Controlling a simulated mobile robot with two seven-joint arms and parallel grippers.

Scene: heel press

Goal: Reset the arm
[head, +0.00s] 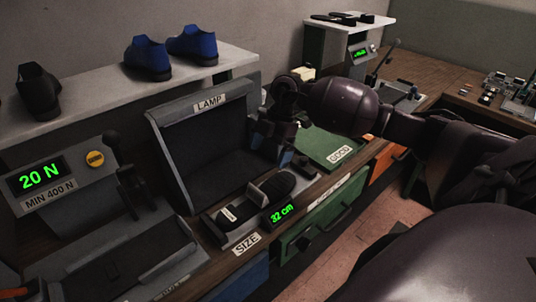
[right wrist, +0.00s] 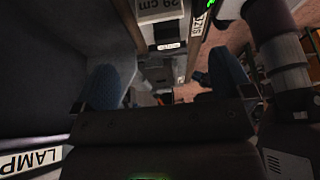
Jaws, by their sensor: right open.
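My right arm (head: 345,105) comes in from the right in the head view and reaches over the bench. Its gripper (head: 272,145) hangs in front of the right side of the lamp stand (head: 175,145), above the size gauge. In the right wrist view the gripper (right wrist: 168,92) has its two blue-padded fingers wide apart, with nothing held between them. My left gripper is not in view.
A press with a lever (head: 128,180) and a 20 N display (head: 40,175) stands at the left. A shelf (head: 100,97) holds blue shoes (head: 192,43) and a dark shoe (head: 38,92). A green "GOOD" surface (head: 318,143) lies right of the gripper. Floor (head: 335,245) shows below the bench.

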